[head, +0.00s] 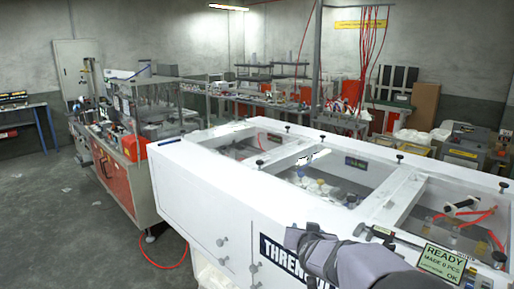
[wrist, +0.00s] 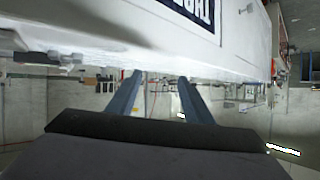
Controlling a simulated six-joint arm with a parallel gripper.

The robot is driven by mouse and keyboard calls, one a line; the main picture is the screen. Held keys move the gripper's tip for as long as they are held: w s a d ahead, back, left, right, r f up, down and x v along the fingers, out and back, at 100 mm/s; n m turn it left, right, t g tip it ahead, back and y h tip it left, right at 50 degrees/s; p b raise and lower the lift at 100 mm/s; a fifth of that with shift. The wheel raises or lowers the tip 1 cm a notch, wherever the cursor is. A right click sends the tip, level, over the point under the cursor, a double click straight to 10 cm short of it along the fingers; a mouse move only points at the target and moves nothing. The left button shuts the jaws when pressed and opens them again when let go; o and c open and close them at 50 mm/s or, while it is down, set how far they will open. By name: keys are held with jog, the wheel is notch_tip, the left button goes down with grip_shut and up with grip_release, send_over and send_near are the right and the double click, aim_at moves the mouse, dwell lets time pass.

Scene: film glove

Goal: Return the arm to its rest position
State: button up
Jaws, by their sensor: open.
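My gripper (wrist: 160,78) shows in the wrist view as two blue-grey fingers standing apart with nothing between them. A dark block of my own wrist fills the bottom of that view. In the head view, my grey-purple arm reaches in from the bottom right, in front of the white machine (head: 190,185); I cannot make out the fingers there. The white machine also shows upside down along the top of the wrist view (wrist: 110,30), with part of its dark label (wrist: 195,10). The fingers appear apart from it.
A red-doored workstation (head: 115,185) stands at the left. Grey floor (head: 60,220) at the left is mostly clear.

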jog(key=s+f+n+g+p, duration=0.1)
jog(key=s+f+g, duration=0.3)
jog(key=s, duration=0.8)
jog(key=s+f+g+y+p, duration=0.1)
jog(key=s+f+g, duration=0.2)
jog(key=s, duration=1)
jog(key=s+f+n+g+p, duration=0.1)
jog(key=s+f+g, duration=0.3)
jog(key=s, duration=0.8)
jog(key=shift+s+d+f+n+g+y+p, duration=0.25)
jog(key=shift+f+n+g+y+p, duration=0.1)
jog(key=shift+g, duration=0.55)
